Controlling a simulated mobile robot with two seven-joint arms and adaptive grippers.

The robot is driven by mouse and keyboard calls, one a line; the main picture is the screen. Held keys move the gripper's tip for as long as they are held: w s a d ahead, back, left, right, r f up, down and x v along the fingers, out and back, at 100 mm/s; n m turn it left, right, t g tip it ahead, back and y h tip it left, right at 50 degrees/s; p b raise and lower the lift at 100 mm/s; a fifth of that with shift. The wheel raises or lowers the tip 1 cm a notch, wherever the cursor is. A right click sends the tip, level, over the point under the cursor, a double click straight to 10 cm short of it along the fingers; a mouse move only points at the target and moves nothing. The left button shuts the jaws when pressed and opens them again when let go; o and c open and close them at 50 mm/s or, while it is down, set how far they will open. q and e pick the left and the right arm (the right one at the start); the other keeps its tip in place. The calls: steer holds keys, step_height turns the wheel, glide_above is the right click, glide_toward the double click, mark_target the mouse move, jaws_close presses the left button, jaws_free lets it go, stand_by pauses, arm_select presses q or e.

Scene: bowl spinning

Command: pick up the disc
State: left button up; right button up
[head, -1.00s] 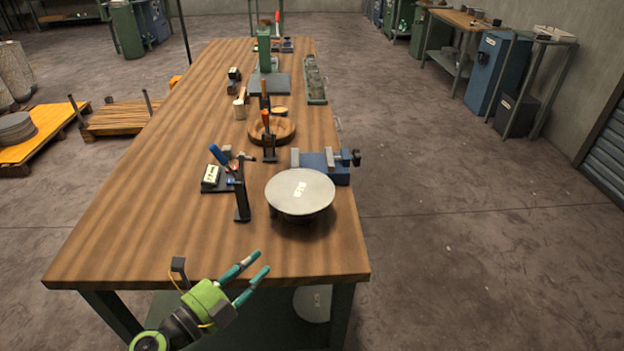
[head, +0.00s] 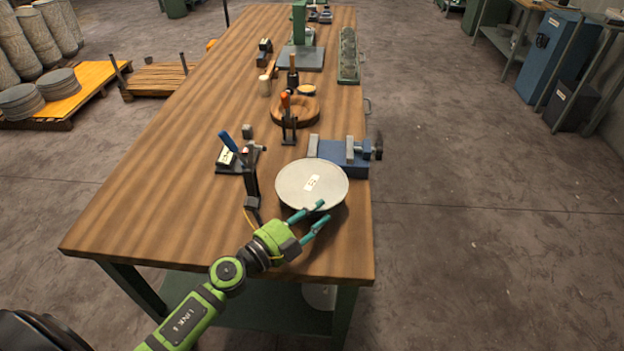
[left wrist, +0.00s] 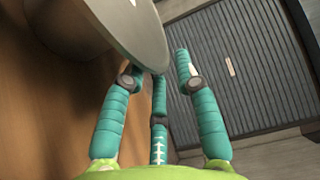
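The disc (head: 312,181) is a round, pale grey plate with a white label. It lies flat on top of a dark support at the near right part of the workbench. My left gripper (head: 323,211) is at the near right edge of the disc, its teal fingers spread. In the left wrist view, the disc (left wrist: 143,35) comes in from the upper left. Its rim reaches into the space between the open fingertips (left wrist: 158,70). I cannot tell whether any finger touches it. My right gripper is not in view.
The wooden workbench (head: 150,210) is bare on its left side. A blue vise (head: 345,155) stands just behind the disc. A dark upright stand (head: 251,185) is close on the left.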

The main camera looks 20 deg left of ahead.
mark_target(327, 203)
arm_select(q)
steer(key=x, duration=0.4)
steer(key=shift+r+p, duration=0.2)
steer(key=shift+p, duration=0.1)
steer(key=shift+w+d+f, duration=0.1)
steer(key=shift+w, duration=0.1)
steer(key=shift+s, duration=0.1)
jaws_close()
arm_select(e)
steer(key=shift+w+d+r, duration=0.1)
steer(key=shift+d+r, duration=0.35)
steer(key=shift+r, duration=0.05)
